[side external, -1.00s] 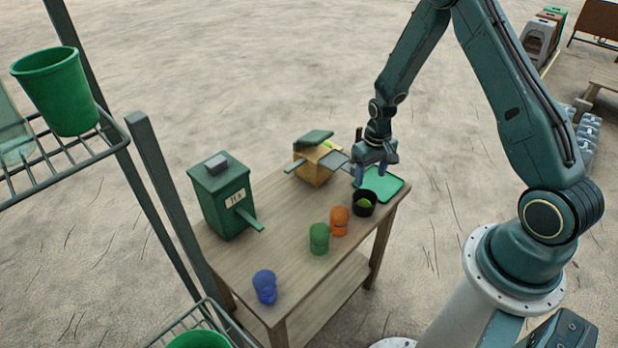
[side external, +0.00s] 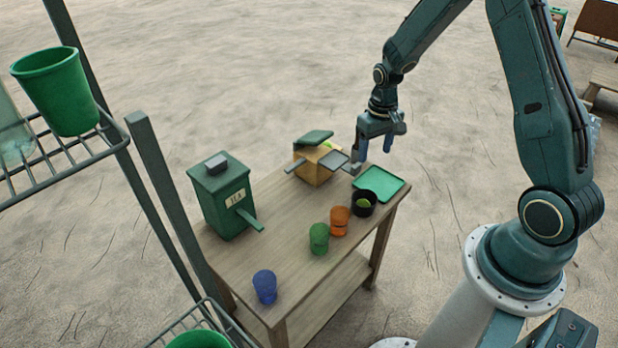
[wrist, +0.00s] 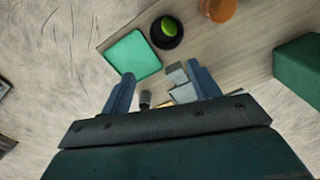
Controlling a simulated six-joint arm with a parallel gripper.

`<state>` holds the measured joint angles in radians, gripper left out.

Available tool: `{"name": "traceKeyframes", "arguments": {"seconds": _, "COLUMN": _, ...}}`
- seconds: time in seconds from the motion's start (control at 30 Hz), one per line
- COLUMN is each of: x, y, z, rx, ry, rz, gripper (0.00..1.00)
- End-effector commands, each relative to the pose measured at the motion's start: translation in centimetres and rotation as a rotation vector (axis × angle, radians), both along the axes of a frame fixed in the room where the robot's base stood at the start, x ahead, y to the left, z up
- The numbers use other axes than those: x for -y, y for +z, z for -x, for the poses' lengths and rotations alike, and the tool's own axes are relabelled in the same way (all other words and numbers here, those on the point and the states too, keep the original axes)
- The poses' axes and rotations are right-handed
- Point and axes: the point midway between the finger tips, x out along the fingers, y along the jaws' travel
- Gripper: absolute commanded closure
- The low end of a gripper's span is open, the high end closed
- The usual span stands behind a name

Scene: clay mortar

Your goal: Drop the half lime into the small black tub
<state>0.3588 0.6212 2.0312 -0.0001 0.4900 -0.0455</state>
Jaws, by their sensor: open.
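The small black tub (side external: 371,208) stands on the table beside the green tray. The half lime (side external: 362,203) lies inside the tub, its bright green showing within the dark rim. In the wrist view the lime (wrist: 169,26) also shows inside the black tub (wrist: 156,41), clear of my fingers. My gripper (side external: 373,160) is open and empty, above the far end of the table and apart from the tub. Its two blue fingers (wrist: 162,76) are spread wide in the wrist view.
A green tray (side external: 388,182), an orange cup (side external: 339,221), a green cup (side external: 319,239) and a blue cup (side external: 265,287) are on the table. A wooden box (side external: 312,172) with a green lid stands near my gripper. A green tea tin (side external: 219,205) stands at the left.

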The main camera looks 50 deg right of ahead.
Motion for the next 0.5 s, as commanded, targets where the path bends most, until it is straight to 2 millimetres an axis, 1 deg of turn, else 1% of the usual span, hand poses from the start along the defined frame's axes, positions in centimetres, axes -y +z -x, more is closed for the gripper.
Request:
{"name": "traceKeyframes", "arguments": {"seconds": 0.03, "x": 0.0, "y": 0.9, "z": -0.1, "rx": 0.005, "ry": 0.000, "rz": 0.002, "gripper": 0.39}}
{"name": "traceKeyframes", "arguments": {"seconds": 0.23, "x": 0.0, "y": 3.5, "z": -0.1, "rx": 0.005, "ry": 0.000, "rz": 0.002, "gripper": 0.39}}
{"name": "traceKeyframes", "arguments": {"seconds": 0.4, "x": 0.0, "y": 4.9, "z": -0.1, "rx": 0.003, "ry": 0.000, "rz": 0.001, "gripper": 0.39}}
{"name": "traceKeyframes", "arguments": {"seconds": 0.5, "x": 0.0, "y": 5.2, "z": -0.1, "rx": 0.002, "ry": 0.000, "rz": 0.001, "gripper": 0.39}}
